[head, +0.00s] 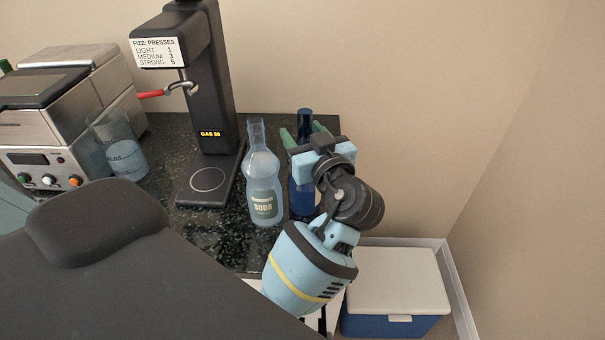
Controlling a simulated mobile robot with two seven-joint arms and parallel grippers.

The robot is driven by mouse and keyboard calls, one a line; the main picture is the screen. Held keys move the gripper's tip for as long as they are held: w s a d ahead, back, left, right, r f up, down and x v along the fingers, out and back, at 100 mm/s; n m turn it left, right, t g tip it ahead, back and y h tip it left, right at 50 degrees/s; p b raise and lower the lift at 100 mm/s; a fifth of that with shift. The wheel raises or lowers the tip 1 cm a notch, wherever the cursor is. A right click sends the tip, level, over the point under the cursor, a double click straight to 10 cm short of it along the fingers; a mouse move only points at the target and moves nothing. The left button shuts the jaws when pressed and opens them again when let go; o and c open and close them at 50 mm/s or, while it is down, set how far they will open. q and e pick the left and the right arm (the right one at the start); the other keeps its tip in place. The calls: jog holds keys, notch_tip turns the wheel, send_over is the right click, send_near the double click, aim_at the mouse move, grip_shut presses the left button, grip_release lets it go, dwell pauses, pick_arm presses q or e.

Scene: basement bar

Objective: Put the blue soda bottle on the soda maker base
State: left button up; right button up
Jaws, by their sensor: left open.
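The blue soda bottle (301,200) stands upright on the dark counter, with its dark cap rising above my gripper. My left gripper (303,133) is open, its green fingers on either side of the bottle's upper part; I cannot tell whether they touch it. The gripper and wrist hide part of the bottle. The black soda maker (212,80) stands to the left, and its base (208,180) has a ring mark with nothing on it. A clear bottle labelled SODA (263,190) stands between the base and the blue bottle. My right gripper is out of view.
A steel coffee machine (45,140) and a glass jug (122,150) are on the left. The soda maker has a red-handled lever (152,94). A wall is behind the counter (215,232). A blue cooler with a white lid (395,280) is at lower right.

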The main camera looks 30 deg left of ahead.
pick_arm(q)
jog(key=shift+d, duration=0.1)
jog(key=shift+c, duration=0.4)
jog(key=c, duration=1)
grip_shut()
jog(key=shift+f, duration=0.4)
jog(key=shift+r, duration=0.15)
